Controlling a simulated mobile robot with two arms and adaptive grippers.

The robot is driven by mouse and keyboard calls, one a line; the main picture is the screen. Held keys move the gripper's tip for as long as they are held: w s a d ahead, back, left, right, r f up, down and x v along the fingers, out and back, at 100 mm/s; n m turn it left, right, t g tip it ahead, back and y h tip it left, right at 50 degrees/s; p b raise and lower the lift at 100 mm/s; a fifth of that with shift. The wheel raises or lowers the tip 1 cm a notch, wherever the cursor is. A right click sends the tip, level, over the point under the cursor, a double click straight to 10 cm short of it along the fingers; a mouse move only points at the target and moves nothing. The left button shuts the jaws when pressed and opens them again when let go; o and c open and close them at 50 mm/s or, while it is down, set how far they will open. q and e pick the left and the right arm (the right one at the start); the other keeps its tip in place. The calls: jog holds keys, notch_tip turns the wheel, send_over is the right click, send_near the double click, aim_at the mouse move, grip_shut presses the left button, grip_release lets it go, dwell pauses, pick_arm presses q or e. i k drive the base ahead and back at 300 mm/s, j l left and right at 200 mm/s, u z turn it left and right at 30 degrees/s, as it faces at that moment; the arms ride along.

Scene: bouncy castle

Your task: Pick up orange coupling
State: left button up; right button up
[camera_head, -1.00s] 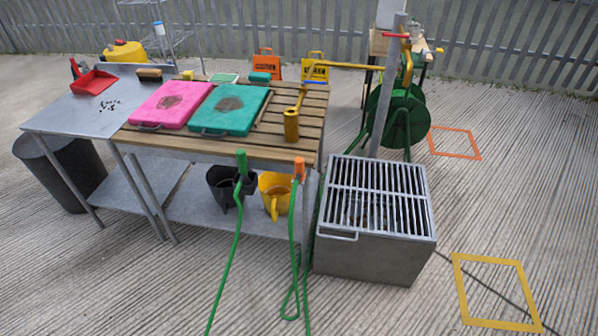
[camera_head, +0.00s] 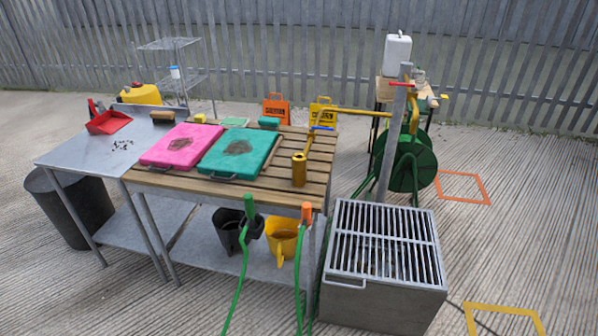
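The orange coupling (camera_head: 306,212) sits at the top end of a green hose, at the front right corner of the slatted wooden table (camera_head: 270,189). It stands roughly upright, with the hose hanging down below it. A similar green coupling (camera_head: 250,206) on another green hose (camera_head: 240,275) is to its left, along the table's front edge. Neither of my grippers shows in the head view.
Pink (camera_head: 181,146) and teal (camera_head: 262,140) pads lie on the wooden table beside a brass-coloured cylinder (camera_head: 299,170). Black (camera_head: 228,238) and yellow (camera_head: 283,250) buckets stand on the shelf below. A grated metal box (camera_head: 375,306) is at right.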

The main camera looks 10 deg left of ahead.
aim_at(305, 219)
jog(key=i+l+u, duration=0.35)
jog(key=i+l, duration=0.2)
jog(key=i+l+u, duration=0.3)
jog(key=i+l, duration=0.2)
jog(key=l, duration=0.2)
